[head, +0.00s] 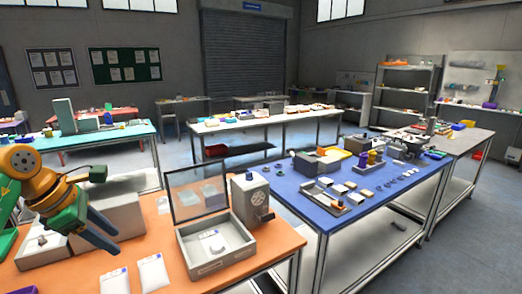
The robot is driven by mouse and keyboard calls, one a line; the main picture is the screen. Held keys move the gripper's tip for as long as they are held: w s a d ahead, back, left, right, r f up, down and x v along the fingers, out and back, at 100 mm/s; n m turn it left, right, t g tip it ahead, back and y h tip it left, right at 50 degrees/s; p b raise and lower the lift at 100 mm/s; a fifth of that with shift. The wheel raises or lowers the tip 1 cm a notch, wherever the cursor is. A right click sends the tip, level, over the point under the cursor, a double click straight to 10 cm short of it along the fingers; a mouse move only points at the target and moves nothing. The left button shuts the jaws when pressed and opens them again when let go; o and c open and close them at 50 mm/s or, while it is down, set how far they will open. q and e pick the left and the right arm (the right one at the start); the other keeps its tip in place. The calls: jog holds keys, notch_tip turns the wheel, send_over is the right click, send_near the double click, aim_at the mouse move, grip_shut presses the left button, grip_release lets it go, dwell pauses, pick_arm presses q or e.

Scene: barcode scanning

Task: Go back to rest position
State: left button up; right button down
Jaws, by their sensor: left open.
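My left gripper (100,232) is at the left of the head view, above the orange table (80,277). Its arm is orange, yellow and green, and its dark blue fingers are spread apart with nothing visible between them. Below and right of it, two white packages with small labels, a left one (115,281) and a right one (153,272), lie flat on the orange table. An open grey box (222,262) with a raised clear lid stands to the right and holds a white labelled package (213,242). My right gripper is not in view.
A grey device (250,198) with a round knob stands beside the box. A grey block (118,213) and a grey tray (42,250) are close behind the left gripper. A blue table (300,208) with many small parts stands to the right. Open floor (475,230) lies at far right.

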pick_arm(q)
jog(key=w+d+f+n+t+h+b, duration=0.1)
jog(key=w+d+f+n+h, duration=0.25)
jog(key=d+f, duration=0.4)
jog(key=w+d+f+n+h+b, duration=0.1)
jog(key=w+d+f+n+h, duration=0.15)
jog(key=d+f+h, duration=0.5)
notch_tip(320, 180, down, 16)
jog(key=s+f+n+t+y+b, duration=0.15)
jog(key=n+t+y, duration=0.45)
jog(key=n, duration=1.3)
jog(key=s+a+f+n+g+y+b, duration=0.1)
jog(key=s+a+f+n+y, duration=0.15)
jog(key=s+f+n, duration=0.65)
jog(key=s+a+f+n+g+y, duration=0.2)
jog(key=s+f+n+y, duration=0.25)
jog(key=s+f, duration=0.65)
jog(key=s+f+n+g, duration=0.3)
jog(key=s+f, duration=0.1)
jog(key=s, duration=0.8)
jog(key=s+d+f+n+g, duration=0.1)
jog(key=s+f+n+g, duration=0.3)
jog(key=s, duration=0.7)
jog(key=shift+s+f+y+b, duration=0.3)
jog(key=shift+s+f+y, duration=0.1)
jog(key=shift+f, duration=0.2)
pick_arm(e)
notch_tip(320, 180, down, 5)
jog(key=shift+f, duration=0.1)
